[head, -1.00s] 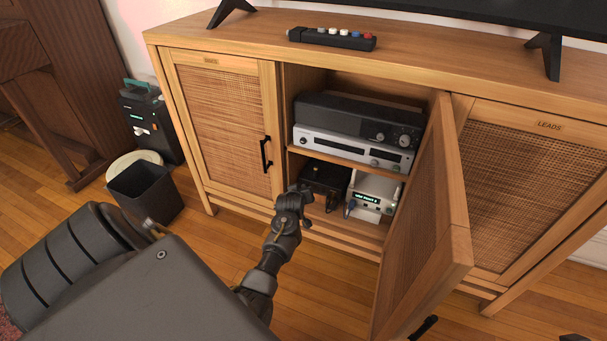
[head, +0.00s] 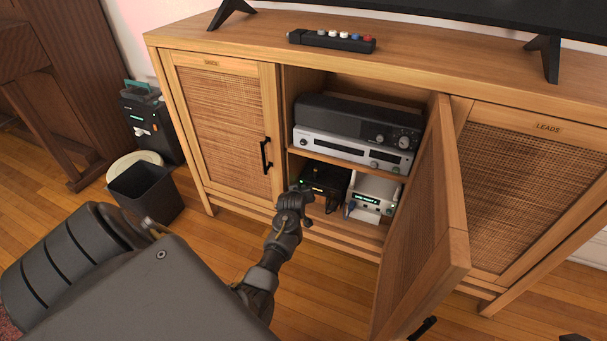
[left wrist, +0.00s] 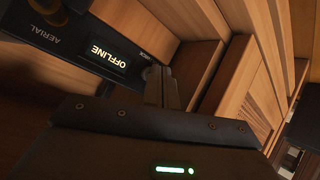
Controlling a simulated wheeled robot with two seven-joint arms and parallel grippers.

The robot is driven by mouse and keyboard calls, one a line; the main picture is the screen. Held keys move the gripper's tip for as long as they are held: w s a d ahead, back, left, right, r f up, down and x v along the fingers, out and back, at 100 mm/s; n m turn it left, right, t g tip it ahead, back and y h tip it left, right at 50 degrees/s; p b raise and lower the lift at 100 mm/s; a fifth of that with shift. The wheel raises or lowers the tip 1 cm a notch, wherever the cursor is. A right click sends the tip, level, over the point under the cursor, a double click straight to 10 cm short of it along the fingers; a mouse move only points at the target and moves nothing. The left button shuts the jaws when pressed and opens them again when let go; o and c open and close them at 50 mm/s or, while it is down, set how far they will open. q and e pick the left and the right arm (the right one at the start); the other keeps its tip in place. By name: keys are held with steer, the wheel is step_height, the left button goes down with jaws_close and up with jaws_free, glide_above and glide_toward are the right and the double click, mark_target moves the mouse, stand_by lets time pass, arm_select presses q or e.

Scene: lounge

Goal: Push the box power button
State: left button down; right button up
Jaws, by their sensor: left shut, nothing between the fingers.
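A dark box (head: 327,176) sits on the lower shelf of the open cabinet, left of a white device. In the left wrist view the box (left wrist: 72,32) has an AERIAL label and a lit display (left wrist: 108,62) reading OFFLINE. My left gripper (head: 305,200) is at the box's front left. It is shut and empty, with its fingers (left wrist: 160,84) near the end of the display; I cannot tell whether they touch the box. A small green light (head: 301,182) shows beside the gripper.
The white device (head: 372,188) with a green display stands close right of the box. A silver unit (head: 350,148) is on the shelf above. The open door (head: 425,220) bounds the right side. A bin (head: 145,192) stands on the floor left.

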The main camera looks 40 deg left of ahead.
arm_select(q)
steer(key=shift+s+d+r+p, duration=0.1)
steer(key=shift+s+p, duration=0.2)
steer(key=shift+p, duration=0.1)
steer(key=shift+s+d+p, duration=0.15)
steer(key=shift+s+p, duration=0.2)
steer(key=s+p, duration=0.1)
steer(key=s+d+p, duration=0.1)
steer(key=s, duration=0.1)
steer(key=s+p, duration=0.1)
steer(key=s, duration=0.1)
steer(key=shift+d+p, duration=0.3)
